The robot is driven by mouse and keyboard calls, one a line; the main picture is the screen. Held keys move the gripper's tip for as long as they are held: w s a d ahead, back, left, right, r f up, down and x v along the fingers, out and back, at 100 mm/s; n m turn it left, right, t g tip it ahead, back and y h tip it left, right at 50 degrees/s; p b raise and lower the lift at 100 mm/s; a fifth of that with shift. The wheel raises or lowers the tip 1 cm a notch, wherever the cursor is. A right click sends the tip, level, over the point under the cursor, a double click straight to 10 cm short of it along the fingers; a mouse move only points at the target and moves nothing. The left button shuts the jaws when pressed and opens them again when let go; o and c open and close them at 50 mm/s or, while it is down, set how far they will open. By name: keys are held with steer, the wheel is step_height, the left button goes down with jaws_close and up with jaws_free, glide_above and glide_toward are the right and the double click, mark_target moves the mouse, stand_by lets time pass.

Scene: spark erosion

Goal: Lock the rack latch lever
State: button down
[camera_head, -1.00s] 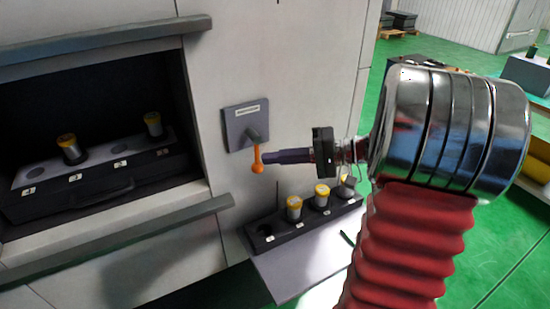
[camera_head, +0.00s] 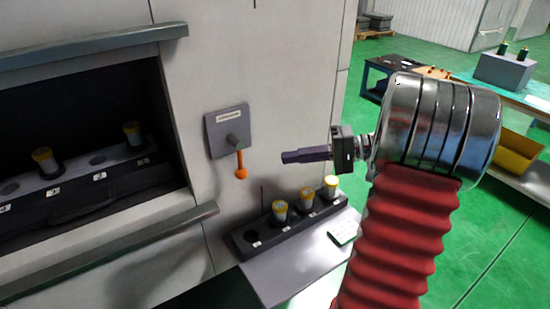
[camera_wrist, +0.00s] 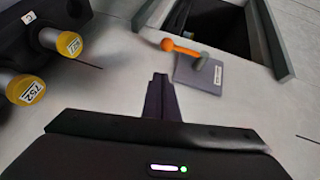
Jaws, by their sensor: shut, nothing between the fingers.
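The rack latch lever (camera_head: 240,163) is orange with a round knob and hangs down from a grey pivot on a labelled plate (camera_head: 215,143) on the machine's white front. It also shows in the wrist view (camera_wrist: 182,48), with its knob nearest my fingers. My gripper (camera_head: 284,157) is shut and empty, pointing left. Its fingertips are to the right of the lever with a clear gap. In the wrist view the fingers (camera_wrist: 160,78) are together, and the lever and plate lie beyond them, up and to the right.
An open bay (camera_head: 80,120) at left holds a dark rack (camera_head: 95,202) with yellow-capped electrode holders. Below the lever, a second dark rack (camera_head: 270,241) with several yellow-capped holders stands on a grey shelf (camera_head: 290,280). A table with a yellow bin (camera_head: 517,153) is at the right.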

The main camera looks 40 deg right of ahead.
steer(key=v, duration=0.4)
steer(key=shift+f, duration=0.35)
step_height(320, 180, down, 8)
steer(key=s+m+g+h, duration=0.2)
steer(key=s+m+h, duration=0.1)
steer(key=m, duration=0.1)
steer(key=s+a+f+g+h, duration=0.3)
steer(key=s+a+g+h, duration=0.15)
steer(key=a, duration=0.35)
steer(key=s+a+r+n+t+h, duration=0.1)
steer(key=a+r+n, duration=0.3)
steer(key=a, duration=0.5)
steer(key=s+a+r+n+t+h, duration=0.1)
steer(key=a+r+n+h, duration=0.3)
steer(key=a, duration=0.6)
steer(key=shift+s+r+n, duration=0.4)
steer(key=shift+s+n, duration=0.25)
steer(key=shift+n, duration=0.25)
